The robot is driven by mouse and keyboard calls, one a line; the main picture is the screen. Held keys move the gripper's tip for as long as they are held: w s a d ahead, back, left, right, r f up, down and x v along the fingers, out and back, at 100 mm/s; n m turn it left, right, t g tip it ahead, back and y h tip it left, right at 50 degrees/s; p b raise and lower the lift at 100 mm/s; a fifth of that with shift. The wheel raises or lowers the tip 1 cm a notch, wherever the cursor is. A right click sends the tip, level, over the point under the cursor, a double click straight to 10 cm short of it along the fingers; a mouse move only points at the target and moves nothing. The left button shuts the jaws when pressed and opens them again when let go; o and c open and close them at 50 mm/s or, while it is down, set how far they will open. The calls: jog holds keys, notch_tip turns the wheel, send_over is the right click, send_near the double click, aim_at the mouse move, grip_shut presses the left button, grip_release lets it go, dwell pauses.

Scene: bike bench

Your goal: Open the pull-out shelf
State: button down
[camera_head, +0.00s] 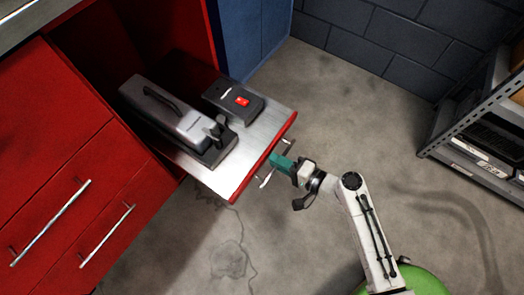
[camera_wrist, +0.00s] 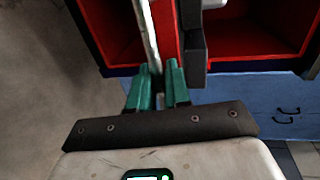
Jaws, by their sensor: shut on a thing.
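The pull-out shelf (camera_head: 222,185) stands out from the red cabinet, with a metal top and a red front edge. Its silver bar handle (camera_head: 265,178) runs along that front edge. In the wrist view the handle (camera_wrist: 147,35) passes down between the green fingers, beside the red shelf front (camera_wrist: 166,30). My gripper (camera_head: 279,163) is at the shelf's front, shut on the handle; it also shows in the wrist view (camera_wrist: 158,82). The gripper covers part of the handle in the head view.
A grey machine with a black handle (camera_head: 165,108) and a dark box with a red switch (camera_head: 235,102) sit on the shelf. Red drawers (camera_head: 75,185) lie left, a blue cabinet (camera_head: 245,35) behind, a metal rack (camera_head: 480,125) right. Floor (camera_head: 345,105) between shelf and rack is clear.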

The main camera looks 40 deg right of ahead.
jog(key=f+v, duration=0.1)
jog(key=v, duration=0.5)
jog(key=shift+f, duration=0.15)
jog(key=c, duration=1.3)
grip_release()
jog(key=shift+c, duration=0.2)
jog(key=p+v, duration=0.1)
jog(key=v, duration=0.9)
jog(key=shift+s+d, duration=0.15)
jog(key=shift+s, duration=0.25)
